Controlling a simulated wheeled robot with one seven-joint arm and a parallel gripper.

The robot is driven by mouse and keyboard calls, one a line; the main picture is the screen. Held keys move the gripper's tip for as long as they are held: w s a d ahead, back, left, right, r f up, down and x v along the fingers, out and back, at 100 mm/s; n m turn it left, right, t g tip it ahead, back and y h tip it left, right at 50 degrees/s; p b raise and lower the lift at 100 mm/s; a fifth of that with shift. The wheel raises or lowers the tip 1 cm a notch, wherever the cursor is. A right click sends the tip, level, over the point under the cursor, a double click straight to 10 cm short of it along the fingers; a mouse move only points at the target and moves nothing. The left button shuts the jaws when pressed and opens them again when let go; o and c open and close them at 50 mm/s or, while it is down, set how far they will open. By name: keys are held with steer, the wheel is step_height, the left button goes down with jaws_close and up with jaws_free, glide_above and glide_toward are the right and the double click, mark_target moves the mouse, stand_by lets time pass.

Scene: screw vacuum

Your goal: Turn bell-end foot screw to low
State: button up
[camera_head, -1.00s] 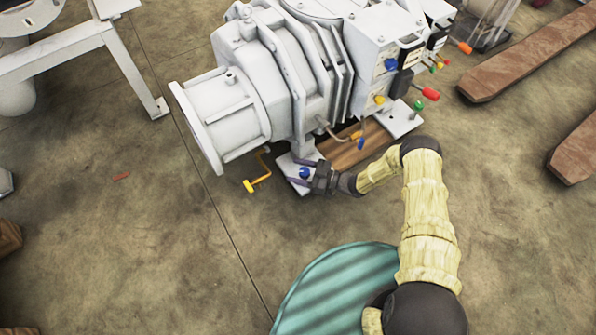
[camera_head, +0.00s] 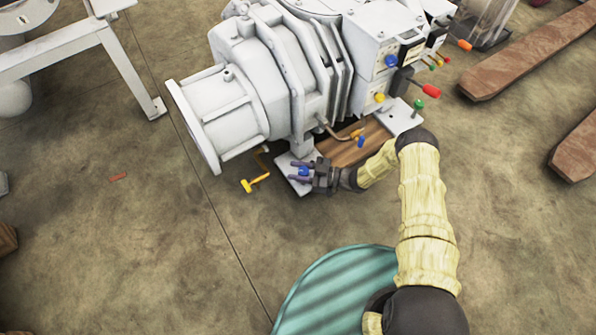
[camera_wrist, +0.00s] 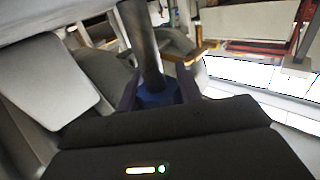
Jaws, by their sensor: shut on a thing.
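The bell-end foot screw has a blue head (camera_head: 303,171) and sits on the white foot plate (camera_head: 296,187) below the flanged bell end (camera_head: 200,128) of the white vacuum machine. My gripper (camera_head: 302,172) comes in from the right, with its two dark purple fingers on either side of the blue head, shut on it. In the wrist view the blue screw head (camera_wrist: 160,97) shows between the fingers, with a dark post rising above it. The head's lower part is hidden by my gripper's body.
A yellow crank handle (camera_head: 256,183) stands just left of the foot plate. A brown wooden board (camera_head: 352,149) lies under the machine. A green-tipped screw (camera_head: 419,104) is on another foot to the right. Open floor lies in front and to the left.

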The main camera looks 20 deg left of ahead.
steer(key=o, duration=1)
steer(key=shift+a, duration=0.15)
steer(key=shift+d, duration=0.2)
steer(key=w+d+p, duration=0.1)
steer(key=d+p, duration=0.4)
steer(key=d, duration=1.2)
steer(key=shift+w, duration=0.3)
